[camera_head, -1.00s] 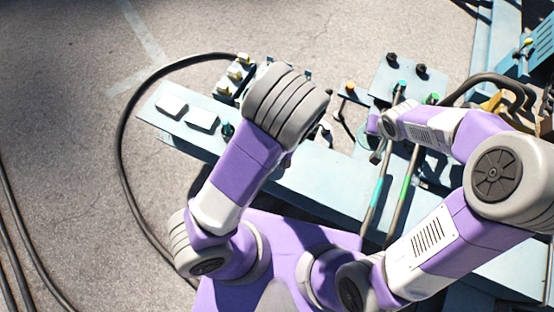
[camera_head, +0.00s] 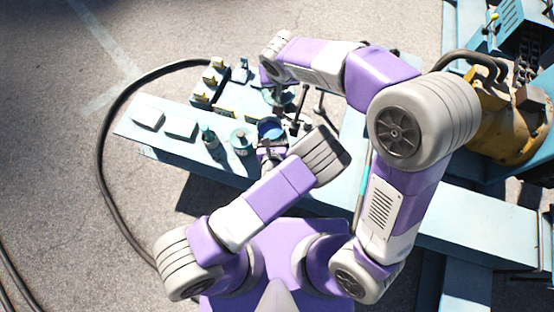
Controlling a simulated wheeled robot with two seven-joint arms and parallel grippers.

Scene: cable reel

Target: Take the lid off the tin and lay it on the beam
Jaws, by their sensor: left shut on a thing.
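A round tin with a blue top (camera_head: 270,129) is over the pale blue beam (camera_head: 420,212); I cannot tell whether the blue is its lid or its inside. My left gripper (camera_head: 268,146), partly hidden by its arm, is shut on the tin at its near side. My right gripper (camera_head: 271,82) is farther back, beyond the tin. A greenish round piece (camera_head: 279,98) shows just below the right gripper. Whether it is the lid, and whether that gripper holds it, is not clear.
On the beam's left part lie two white plates (camera_head: 164,122), a dark green bottle-like thing (camera_head: 210,138) and a pale round part (camera_head: 241,141). Yellow-topped blocks (camera_head: 208,86) stand behind. Black levers (camera_head: 306,112) stand right of the tin. A black cable (camera_head: 106,150) curves around the left.

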